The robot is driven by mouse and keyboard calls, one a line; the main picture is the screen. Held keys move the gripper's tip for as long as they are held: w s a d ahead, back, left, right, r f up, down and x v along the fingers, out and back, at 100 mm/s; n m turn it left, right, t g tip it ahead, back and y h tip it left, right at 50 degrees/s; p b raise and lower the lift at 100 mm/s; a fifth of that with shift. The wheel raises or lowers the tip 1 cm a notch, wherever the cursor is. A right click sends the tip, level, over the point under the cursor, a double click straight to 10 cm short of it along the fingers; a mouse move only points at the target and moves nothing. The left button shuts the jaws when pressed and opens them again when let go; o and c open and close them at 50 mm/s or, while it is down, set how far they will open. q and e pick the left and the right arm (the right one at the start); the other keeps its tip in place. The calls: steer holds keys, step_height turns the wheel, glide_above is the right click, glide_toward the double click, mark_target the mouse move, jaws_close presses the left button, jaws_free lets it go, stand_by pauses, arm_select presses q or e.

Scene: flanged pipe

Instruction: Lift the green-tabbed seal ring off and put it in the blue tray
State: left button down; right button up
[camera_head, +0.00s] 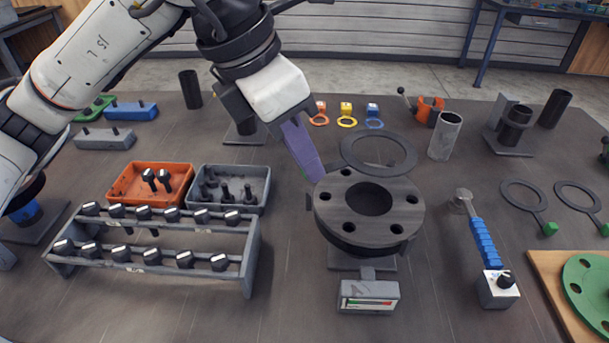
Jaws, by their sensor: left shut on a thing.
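My left gripper (313,174) reaches in from the left and its purple fingers are shut at the left side of the flange. A thin dark seal ring (348,160) shows just right of the fingertips, over the back edge of the flange and apparently raised above it. Its tab is hidden at the fingers. The dark flange (335,208) with several bolt holes sits on a stand in the middle of the table. I cannot make out a blue tray. My right gripper is out of view.
An orange tray (124,187) and a grey tray (264,180) holding bolts stand left, behind a bolt rack (250,254). Two green-tabbed rings (515,186) (570,184) lie at right. A blue-handled tool (483,240) lies right of the flange.

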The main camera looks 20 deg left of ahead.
arm_select(q)
steer(key=shift+r, duration=0.25)
steer(key=shift+r+p, duration=1.6)
steer(key=shift+r, duration=0.85)
